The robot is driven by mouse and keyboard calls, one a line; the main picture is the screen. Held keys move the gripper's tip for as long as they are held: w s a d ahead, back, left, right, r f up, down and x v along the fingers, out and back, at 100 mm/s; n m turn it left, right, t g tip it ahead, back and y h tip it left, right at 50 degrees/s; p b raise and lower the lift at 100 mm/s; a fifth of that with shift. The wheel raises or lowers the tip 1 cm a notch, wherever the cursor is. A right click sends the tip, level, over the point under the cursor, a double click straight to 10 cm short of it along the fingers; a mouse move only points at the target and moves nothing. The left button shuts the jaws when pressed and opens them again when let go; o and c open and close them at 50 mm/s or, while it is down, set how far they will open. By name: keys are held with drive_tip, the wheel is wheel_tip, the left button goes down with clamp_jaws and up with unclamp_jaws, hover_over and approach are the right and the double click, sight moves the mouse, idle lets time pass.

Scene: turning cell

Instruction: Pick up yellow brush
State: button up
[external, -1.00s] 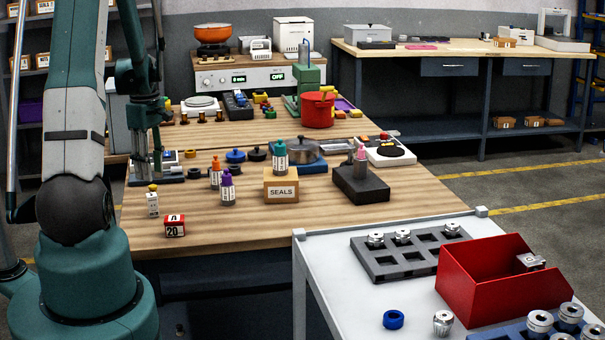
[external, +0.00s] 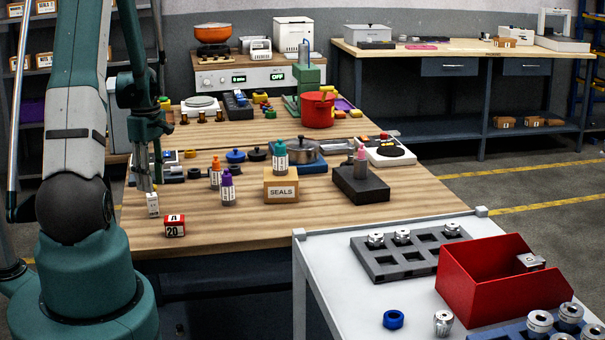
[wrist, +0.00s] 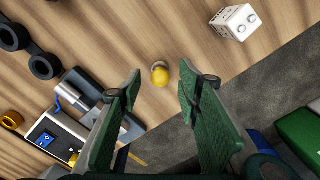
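A small yellow rounded thing with a grey end (wrist: 160,76), which looks like the yellow brush seen from above, is on the wooden table. In the wrist view it lies between and just beyond the fingertips of my gripper (wrist: 160,83). The fingers are apart, with nothing between them touching either pad. In the external view my gripper (external: 149,186) points down at the table's left edge, just above and behind a white pipped block (external: 153,204). The yellow thing is hidden there by the fingers.
The white block also shows close by in the wrist view (wrist: 235,22), near the table edge. Dark rings (wrist: 45,66) and a boxy device (wrist: 55,137) lie to the left. A red-and-white block (external: 175,226) stands to the front right, with bare wood around it.

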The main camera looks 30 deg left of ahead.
drive_tip(key=shift+f, duration=1.65)
drive_tip(key=c, duration=0.9)
